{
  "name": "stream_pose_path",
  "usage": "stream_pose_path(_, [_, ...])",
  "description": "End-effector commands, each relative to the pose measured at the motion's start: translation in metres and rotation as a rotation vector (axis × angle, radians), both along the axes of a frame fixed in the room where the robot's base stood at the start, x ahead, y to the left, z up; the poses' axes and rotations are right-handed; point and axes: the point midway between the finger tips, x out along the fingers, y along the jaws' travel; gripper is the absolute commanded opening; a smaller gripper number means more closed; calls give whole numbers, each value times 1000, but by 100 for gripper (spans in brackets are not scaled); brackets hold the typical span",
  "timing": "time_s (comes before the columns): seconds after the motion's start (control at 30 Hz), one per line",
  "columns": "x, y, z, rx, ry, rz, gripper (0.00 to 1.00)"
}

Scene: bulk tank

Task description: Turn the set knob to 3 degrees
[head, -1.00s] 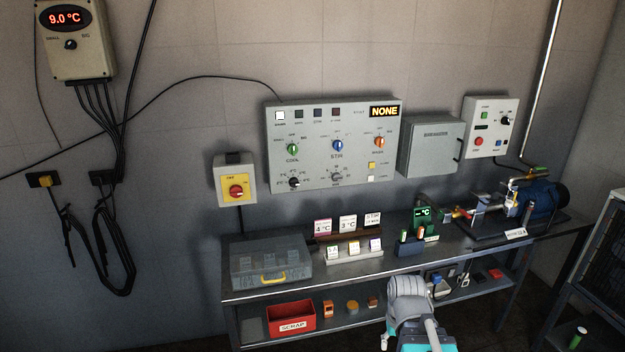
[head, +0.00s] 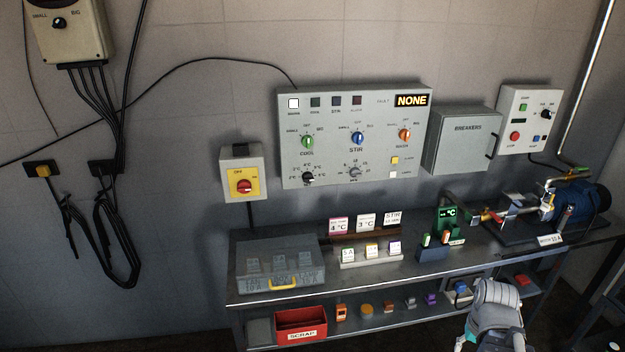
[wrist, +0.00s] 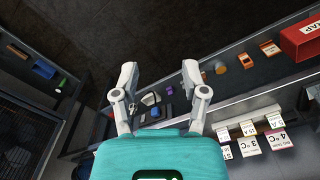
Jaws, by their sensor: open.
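The grey control panel (head: 355,135) hangs on the wall. At its lower left is a black knob (head: 307,177) with small degree marks around it, which I take as the set knob; its exact pointing is too small to read. A grey knob (head: 355,172) sits to its right, with green, blue and orange knobs above. My gripper (wrist: 160,76) is open and empty in the wrist view, above the bench's lower shelf and well away from the panel. In the head view my arm shows at the lower right; the fingers are not clear there.
A bench (head: 400,262) stands below the panel. It holds a clear lidded box (head: 278,262), a 3 °C card (head: 365,223), a 4 °C card (head: 338,225) and a pump (head: 580,205). A red-yellow switch (head: 243,186) and a breaker box (head: 462,140) flank the panel. A red scrap bin (head: 301,328) is below.

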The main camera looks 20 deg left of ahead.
Motion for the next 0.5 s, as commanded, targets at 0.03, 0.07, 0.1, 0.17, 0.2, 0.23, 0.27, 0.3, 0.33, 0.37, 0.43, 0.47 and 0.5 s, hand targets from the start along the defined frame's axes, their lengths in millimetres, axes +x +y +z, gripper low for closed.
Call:
stream_pose_path(0.03, [0,0,0,0,0,0,57])
stream_pose_path(0.07, [0,0,0,0,0,0,57])
stream_pose_path(0.1, [0,0,0,0,0,0,57])
stream_pose_path(0.17, [0,0,0,0,0,0,57])
stream_pose_path(0.2, [0,0,0,0,0,0,65])
stream_pose_path(0.23, [0,0,0,1,-1,0,70])
stream_pose_path(0.27, [1,1,0,2,-3,-1,76])
stream_pose_path(0.3, [3,3,-1,7,-7,-4,83])
stream_pose_path(0.33, [5,5,-1,12,-12,-6,89])
stream_pose_path(0.37, [8,7,-2,19,-18,-10,94])
stream_pose_path(0.43, [17,16,-3,42,-41,-24,94])
stream_pose_path(0.47, [23,22,-4,57,-54,-33,94])
stream_pose_path(0.5, [32,17,-5,81,-75,-42,94])
